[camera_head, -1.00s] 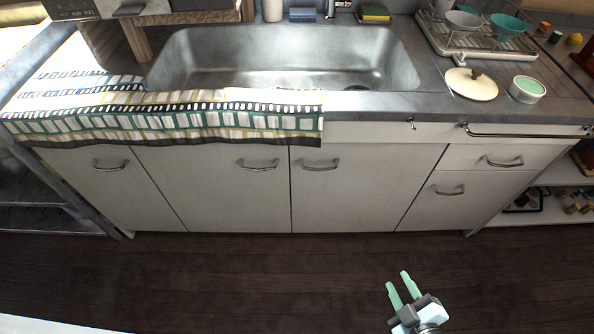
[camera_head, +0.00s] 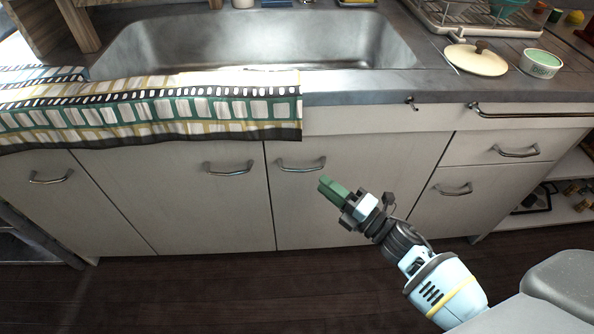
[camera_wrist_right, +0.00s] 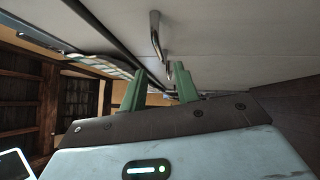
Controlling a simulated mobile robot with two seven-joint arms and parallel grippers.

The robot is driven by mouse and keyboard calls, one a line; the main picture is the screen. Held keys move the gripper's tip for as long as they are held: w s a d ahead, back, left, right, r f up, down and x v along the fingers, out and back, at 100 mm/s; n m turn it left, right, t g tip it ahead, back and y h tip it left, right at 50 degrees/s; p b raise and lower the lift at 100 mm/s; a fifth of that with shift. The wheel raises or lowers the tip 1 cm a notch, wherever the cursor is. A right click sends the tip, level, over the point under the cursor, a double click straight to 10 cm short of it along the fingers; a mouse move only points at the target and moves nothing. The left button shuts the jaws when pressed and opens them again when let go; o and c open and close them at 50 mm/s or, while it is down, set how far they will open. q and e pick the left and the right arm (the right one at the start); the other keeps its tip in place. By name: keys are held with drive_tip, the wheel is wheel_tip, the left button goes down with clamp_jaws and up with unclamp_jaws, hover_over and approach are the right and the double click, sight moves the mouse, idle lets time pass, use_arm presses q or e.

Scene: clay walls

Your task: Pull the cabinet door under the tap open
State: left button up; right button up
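The pale cabinet door (camera_head: 345,215) under the right part of the sink is shut. Its curved metal handle (camera_head: 300,166) is at its upper left and also shows in the wrist view (camera_wrist_right: 155,38). My right gripper (camera_head: 328,186) is a little to the right of and below this handle, in front of the door. In the wrist view its two green fingers (camera_wrist_right: 157,84) stand apart with nothing gripped, and the handle lies beyond their tips. The head view shows the fingers overlapping. My left gripper is not in view.
Another door with a handle (camera_head: 229,168) is directly left. Drawers with handles (camera_head: 516,151) are to the right. A patterned cloth (camera_head: 150,110) hangs over the counter edge above the left doors. A metal rail (camera_head: 530,112) juts out at the right. The dark floor (camera_head: 220,290) in front is clear.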

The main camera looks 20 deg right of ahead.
sight(304, 170)
drive_tip(key=shift+b+x, duration=0.5)
drive_tip(key=shift+x, duration=3.35)
clamp_jaws()
